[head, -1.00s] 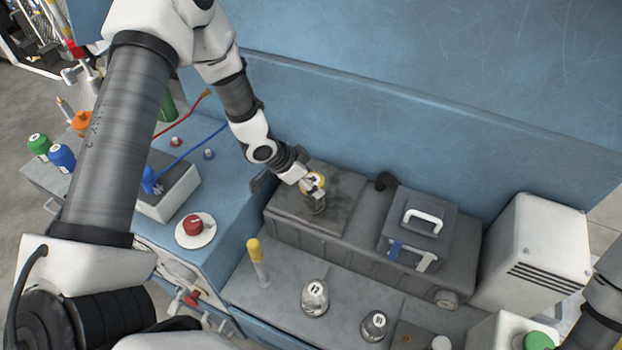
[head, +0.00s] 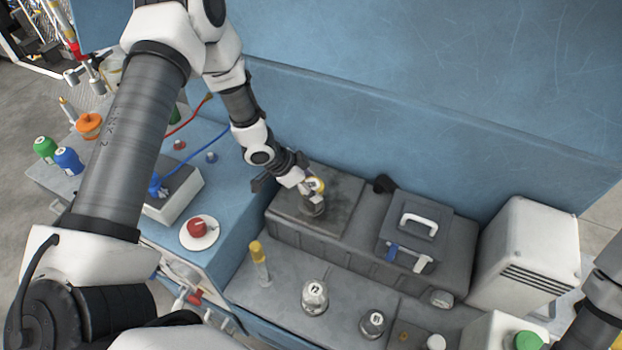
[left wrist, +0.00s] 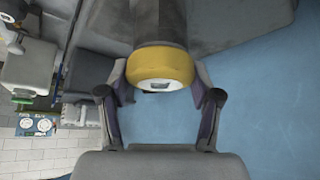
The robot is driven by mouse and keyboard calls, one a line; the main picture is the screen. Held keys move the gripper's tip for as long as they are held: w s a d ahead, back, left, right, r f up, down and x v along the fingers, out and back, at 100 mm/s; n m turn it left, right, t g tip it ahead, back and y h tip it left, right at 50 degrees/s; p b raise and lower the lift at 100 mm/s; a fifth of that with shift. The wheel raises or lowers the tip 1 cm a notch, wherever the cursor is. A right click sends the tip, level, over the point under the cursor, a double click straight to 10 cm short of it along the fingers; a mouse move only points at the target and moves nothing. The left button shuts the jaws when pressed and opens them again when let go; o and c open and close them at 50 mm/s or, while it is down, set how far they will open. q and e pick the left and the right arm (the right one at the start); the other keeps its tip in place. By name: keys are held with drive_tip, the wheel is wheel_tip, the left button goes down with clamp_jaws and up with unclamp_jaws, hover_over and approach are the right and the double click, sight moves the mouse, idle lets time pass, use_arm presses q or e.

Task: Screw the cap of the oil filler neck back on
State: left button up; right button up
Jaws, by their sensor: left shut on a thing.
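The yellow cap (head: 319,184) is held between the fingers of my left gripper (head: 310,184), which is shut on it. In the left wrist view the cap (left wrist: 160,66) sits between both fingertips (left wrist: 160,88), with its pale end face partly visible. The dark oil filler neck (head: 312,207) stands on the grey tank top just below the cap. In the left wrist view the neck (left wrist: 160,28) lines up right behind the cap. I cannot tell whether the threads are engaged. My right gripper is outside the views.
The grey tank (head: 350,238) runs along the blue wall (head: 430,130). A lid with a white handle (head: 420,219) is to the right. A yellow-topped post (head: 257,252) and metal domes (head: 314,297) stand in front. A white vented box (head: 525,258) is at right.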

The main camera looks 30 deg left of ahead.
use_arm(q)
drive_tip(key=shift+w+r+m+g+h+p, duration=0.1)
drive_tip(key=shift+r+m+g+h+p, duration=0.15)
drive_tip(key=shift+m+p, duration=0.65)
drive_tip(key=shift+r+m+g+h+p, duration=0.1)
drive_tip(key=shift+m+g+h+p, duration=0.2)
drive_tip(key=shift+p, duration=1.15)
drive_tip(key=shift+f, duration=0.2)
drive_tip(key=shift+f+m+g, duration=0.1)
drive_tip(key=shift+m+g, duration=0.25)
drive_tip(key=shift+m, duration=0.25)
drive_tip(key=m+g, duration=0.1)
drive_tip(key=m, duration=0.1)
drive_tip(key=m+g, duration=0.2)
drive_tip(key=m, duration=0.1)
drive_tip(key=shift+h, duration=0.35)
